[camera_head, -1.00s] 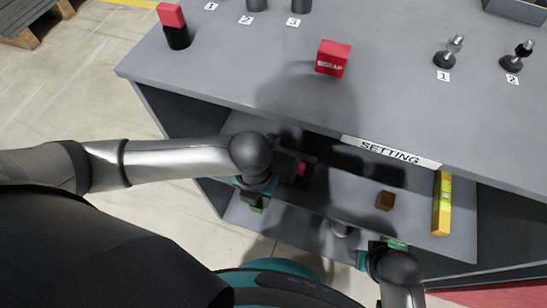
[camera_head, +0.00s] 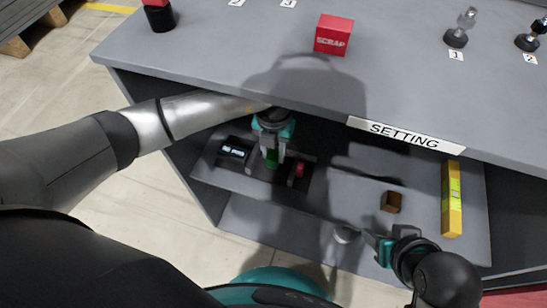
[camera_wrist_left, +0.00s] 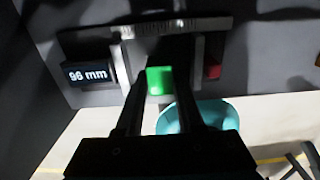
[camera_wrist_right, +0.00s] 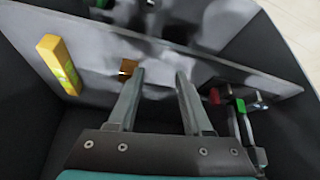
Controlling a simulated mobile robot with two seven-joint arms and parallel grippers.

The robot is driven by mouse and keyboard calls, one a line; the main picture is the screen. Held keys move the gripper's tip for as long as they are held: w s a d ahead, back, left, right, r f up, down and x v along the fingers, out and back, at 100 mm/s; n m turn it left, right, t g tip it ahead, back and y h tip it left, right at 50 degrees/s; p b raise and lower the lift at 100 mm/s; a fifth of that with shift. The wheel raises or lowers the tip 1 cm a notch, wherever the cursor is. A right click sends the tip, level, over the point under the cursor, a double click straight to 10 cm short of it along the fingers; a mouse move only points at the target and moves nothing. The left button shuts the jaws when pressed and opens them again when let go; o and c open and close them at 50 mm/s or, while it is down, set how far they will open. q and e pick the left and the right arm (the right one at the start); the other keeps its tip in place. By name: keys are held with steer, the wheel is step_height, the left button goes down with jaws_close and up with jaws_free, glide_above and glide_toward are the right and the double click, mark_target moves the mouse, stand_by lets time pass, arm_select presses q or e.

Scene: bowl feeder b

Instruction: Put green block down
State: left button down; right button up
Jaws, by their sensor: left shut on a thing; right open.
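My left gripper (camera_head: 271,152) is shut on the green block (camera_head: 271,158), above the setting shelf. In the left wrist view the green block (camera_wrist_left: 159,80) sits between the fingertips, over a measuring device (camera_wrist_left: 118,72) with a dark display reading 96 mm. The block appears between the device's two upright jaws; whether it touches the device is unclear. A red part (camera_head: 300,169) is just right of the block. My right gripper (camera_head: 376,243) is open and empty in front of the shelf's edge. The right wrist view shows its spread fingers (camera_wrist_right: 160,75).
On the shelf right of the device are a small brown block (camera_head: 390,201) and a yellow level (camera_head: 452,199). The tabletop (camera_head: 240,70) overhangs the shelf and bears a red SCRAP box (camera_head: 333,36) and knobbed fixtures (camera_head: 459,28).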

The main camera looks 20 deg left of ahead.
arm_select(q)
steer(key=shift+f+b, duration=0.45)
steer(key=shift+f, duration=0.7)
arm_select(e)
steer(key=shift+w+a+f+t+y, duration=0.2)
steer(key=shift+w+a+t+y, duration=0.5)
steer(key=shift+w+a+t, duration=0.7)
steer(key=shift+a, duration=0.15)
arm_select(q)
steer(key=shift+f, duration=0.15)
steer(key=c, duration=0.5)
jaws_free()
arm_select(e)
steer(key=shift+a, duration=0.1)
